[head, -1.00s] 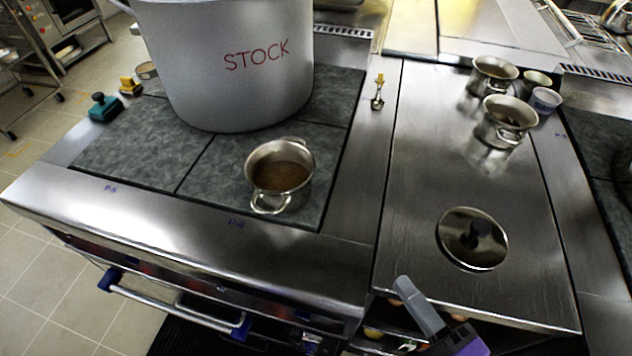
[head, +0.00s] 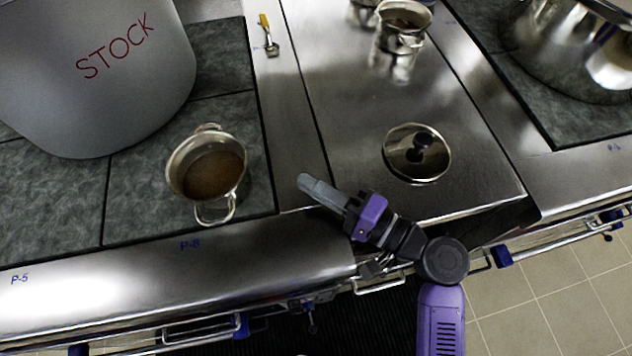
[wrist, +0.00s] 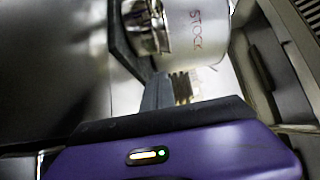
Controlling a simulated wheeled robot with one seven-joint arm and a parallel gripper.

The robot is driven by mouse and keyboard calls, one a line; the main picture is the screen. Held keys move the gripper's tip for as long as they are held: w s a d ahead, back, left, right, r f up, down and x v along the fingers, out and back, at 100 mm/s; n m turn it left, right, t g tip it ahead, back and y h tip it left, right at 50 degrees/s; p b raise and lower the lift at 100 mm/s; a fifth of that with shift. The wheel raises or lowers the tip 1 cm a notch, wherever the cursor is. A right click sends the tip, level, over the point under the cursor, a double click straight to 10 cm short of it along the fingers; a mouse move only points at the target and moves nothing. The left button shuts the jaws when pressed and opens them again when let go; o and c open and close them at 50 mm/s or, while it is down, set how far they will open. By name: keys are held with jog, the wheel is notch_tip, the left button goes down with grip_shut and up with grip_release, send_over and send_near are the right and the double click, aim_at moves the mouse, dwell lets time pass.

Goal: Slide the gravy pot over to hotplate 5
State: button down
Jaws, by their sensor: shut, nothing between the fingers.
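The gravy pot (head: 212,172) is a small steel pot of brown liquid with two loop handles. It stands upright on the front right hotplate (head: 135,220), above the label P-8. Hotplate 5 (head: 50,210) is the dark plate to its left, above the label P-5; the stockpot covers its back part. My gripper (head: 306,183) is shut and empty, to the right of the pot and apart from it, over the steel strip beside the hotplates. In the wrist view the grey fingers (wrist: 158,95) point toward the pot (wrist: 143,25).
A large stockpot (head: 95,75) marked STOCK stands behind and left of the gravy pot. A lid with a dark knob (head: 418,153) lies on the steel counter right of my gripper. A yellow-handled tool (head: 268,35) and small steel pots (head: 404,22) lie farther back.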

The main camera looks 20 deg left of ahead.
aim_at(244, 179)
jog(key=x, duration=0.5)
jog(key=shift+a+r+p, duration=0.15)
jog(key=shift+a+p, duration=0.1)
jog(key=shift+p, duration=0.15)
jog(key=a, duration=0.1)
jog(key=s+a+p, duration=0.1)
jog(key=a, duration=0.1)
jog(key=shift+s, duration=0.2)
jog(key=shift+s+a, duration=0.25)
jog(key=shift+a, duration=0.25)
jog(key=shift+s+a, duration=0.45)
jog(key=shift+a, duration=0.35)
jog(key=shift+s+a, duration=0.5)
jog(key=shift+a, duration=0.3)
